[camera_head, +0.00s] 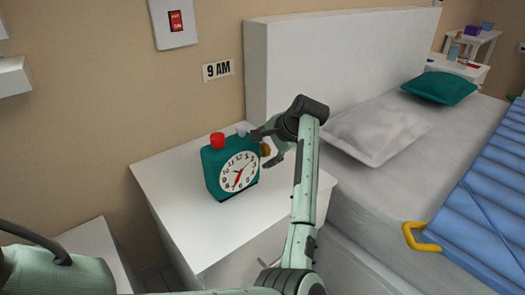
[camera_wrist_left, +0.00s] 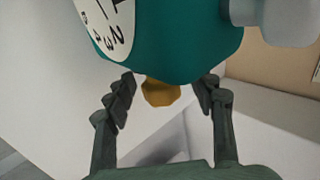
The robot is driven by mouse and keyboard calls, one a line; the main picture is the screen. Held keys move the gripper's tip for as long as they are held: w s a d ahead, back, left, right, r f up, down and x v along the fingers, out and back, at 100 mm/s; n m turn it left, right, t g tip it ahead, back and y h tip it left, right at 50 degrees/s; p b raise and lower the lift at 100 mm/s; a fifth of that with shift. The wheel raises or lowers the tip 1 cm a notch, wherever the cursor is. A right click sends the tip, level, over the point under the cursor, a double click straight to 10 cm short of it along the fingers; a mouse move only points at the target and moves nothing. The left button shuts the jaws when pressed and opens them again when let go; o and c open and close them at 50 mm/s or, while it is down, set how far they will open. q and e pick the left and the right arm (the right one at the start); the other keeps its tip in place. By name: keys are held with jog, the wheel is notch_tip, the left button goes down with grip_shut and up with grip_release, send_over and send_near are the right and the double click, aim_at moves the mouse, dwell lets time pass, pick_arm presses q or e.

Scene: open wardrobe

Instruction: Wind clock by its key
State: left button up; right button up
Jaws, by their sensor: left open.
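The teal clock (camera_head: 239,174) stands upright on the white nightstand, with a white face, a red button (camera_head: 217,140) and a grey button (camera_head: 242,131) on top. Its gold key (camera_head: 265,150) sticks out of the side at the right. My left gripper (camera_head: 264,147) is open at that side, its fingers pointing at the clock. In the left wrist view the key (camera_wrist_left: 160,93) sits between the two spread fingers, with a gap to each, and the clock body (camera_wrist_left: 190,60) lies just beyond. My right gripper is not in view.
The nightstand top (camera_head: 205,235) is clear in front of the clock. A bed (camera_head: 405,190) with a grey pillow (camera_head: 375,132) and white headboard (camera_head: 320,55) stands at the right. A "9 AM" sign (camera_head: 218,70) and a red switch (camera_head: 175,20) are on the wall.

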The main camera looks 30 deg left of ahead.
pick_arm(q)
jog(key=v, duration=1.2)
